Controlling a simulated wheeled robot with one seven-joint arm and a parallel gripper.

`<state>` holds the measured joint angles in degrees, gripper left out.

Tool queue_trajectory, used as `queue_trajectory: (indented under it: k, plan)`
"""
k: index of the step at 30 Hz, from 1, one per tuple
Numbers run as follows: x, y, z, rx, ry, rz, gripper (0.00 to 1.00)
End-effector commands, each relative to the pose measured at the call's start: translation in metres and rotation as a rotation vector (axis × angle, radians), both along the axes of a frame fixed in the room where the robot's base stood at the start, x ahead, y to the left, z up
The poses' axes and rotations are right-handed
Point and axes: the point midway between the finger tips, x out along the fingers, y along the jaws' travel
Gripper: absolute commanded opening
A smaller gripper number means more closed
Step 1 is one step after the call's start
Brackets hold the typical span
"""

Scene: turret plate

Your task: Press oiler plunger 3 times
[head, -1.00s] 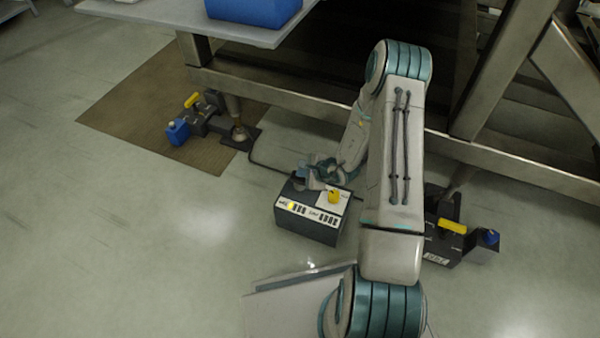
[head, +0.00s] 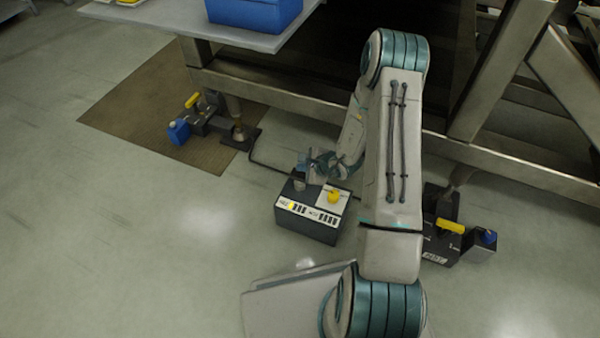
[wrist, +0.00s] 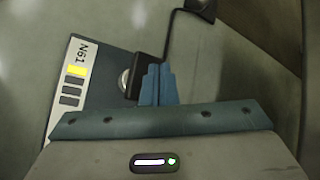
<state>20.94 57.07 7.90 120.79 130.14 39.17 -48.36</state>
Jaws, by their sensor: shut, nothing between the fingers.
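A dark box (head: 306,225) with a white label strip stands on the floor in the head view, with a yellow knob (head: 334,196) on its top. A small metal cap (head: 299,185), perhaps the oiler plunger, sits at the left of the box top. My gripper (head: 304,171) is shut and empty, close behind and above this cap. In the wrist view, my blue fingertips (wrist: 157,72) are together, just right of the silver cap (wrist: 125,82), partly over a black block. I cannot tell whether they touch anything. A label reading N61 (wrist: 80,52) is at the left.
A unit with a yellow handle (head: 193,100) and blue jar (head: 179,132) stands on the brown mat (head: 130,105). A similar unit (head: 443,245) stands right of my arm. A steel frame beam (head: 300,118) runs behind. A black cable (head: 260,165) lies behind the box.

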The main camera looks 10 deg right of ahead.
Motion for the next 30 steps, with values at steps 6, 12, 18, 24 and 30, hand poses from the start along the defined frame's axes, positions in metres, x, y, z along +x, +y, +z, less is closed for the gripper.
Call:
queue_trajectory:
  k: [6,12,18,24,30]
  plan:
    - [0.000,0.000,0.018,-0.001,-0.002,0.003,0.00]
    - [0.000,0.000,0.038,-0.001,-0.002,0.001,0.00]
    - [0.000,0.000,0.051,-0.001,0.000,0.001,0.00]
    - [0.000,0.000,0.050,0.000,0.000,0.000,0.00]
    - [0.000,0.000,0.050,0.000,0.000,0.000,0.00]
